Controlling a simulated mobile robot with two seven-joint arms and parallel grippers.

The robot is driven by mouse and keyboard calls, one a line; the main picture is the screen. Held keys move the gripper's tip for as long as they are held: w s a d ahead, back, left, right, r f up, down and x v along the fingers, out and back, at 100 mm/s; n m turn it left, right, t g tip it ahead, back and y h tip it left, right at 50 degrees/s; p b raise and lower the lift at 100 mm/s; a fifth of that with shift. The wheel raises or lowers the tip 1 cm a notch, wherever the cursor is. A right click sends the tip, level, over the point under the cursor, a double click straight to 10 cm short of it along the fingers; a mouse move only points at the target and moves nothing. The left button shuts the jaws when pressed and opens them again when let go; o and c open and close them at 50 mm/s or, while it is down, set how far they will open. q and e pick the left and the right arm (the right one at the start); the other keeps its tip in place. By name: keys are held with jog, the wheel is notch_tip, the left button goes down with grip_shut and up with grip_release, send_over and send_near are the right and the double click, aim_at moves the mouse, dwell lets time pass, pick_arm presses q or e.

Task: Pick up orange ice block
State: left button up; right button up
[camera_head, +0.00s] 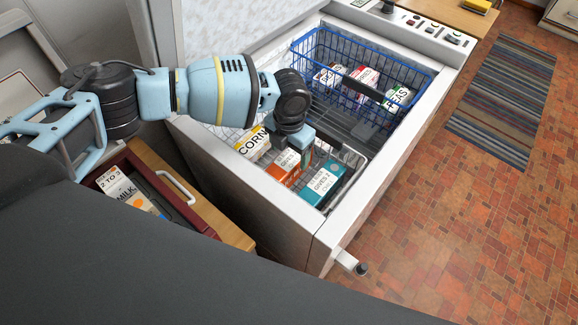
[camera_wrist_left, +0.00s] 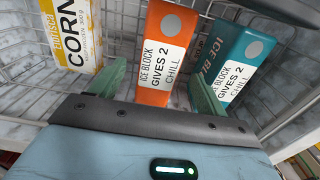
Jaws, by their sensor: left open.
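The orange ice block (camera_head: 280,176), with a white label, stands in the white wire basket in the open tub, between a corn box and a teal ice block. It also shows in the left wrist view (camera_wrist_left: 155,98). My left gripper (camera_head: 303,140) is over the basket, its wrist partly covering the view of the block. In the left wrist view my left gripper (camera_wrist_left: 160,85) is open, with one green finger on each side of the orange block. I cannot tell whether the fingers touch it. My right gripper is not in view.
The teal ice block (camera_head: 322,186) and corn box (camera_head: 252,145) stand close on either side. A blue wire basket (camera_head: 424,84) with several cartons is at the tub's far end.

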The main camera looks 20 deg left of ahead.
aim_at(289, 159)
pick_arm(q)
notch_tip(289, 159, down, 4)
jog(key=shift+f, duration=0.25)
jog(key=shift+r, duration=0.1)
jog(key=c, duration=1.4)
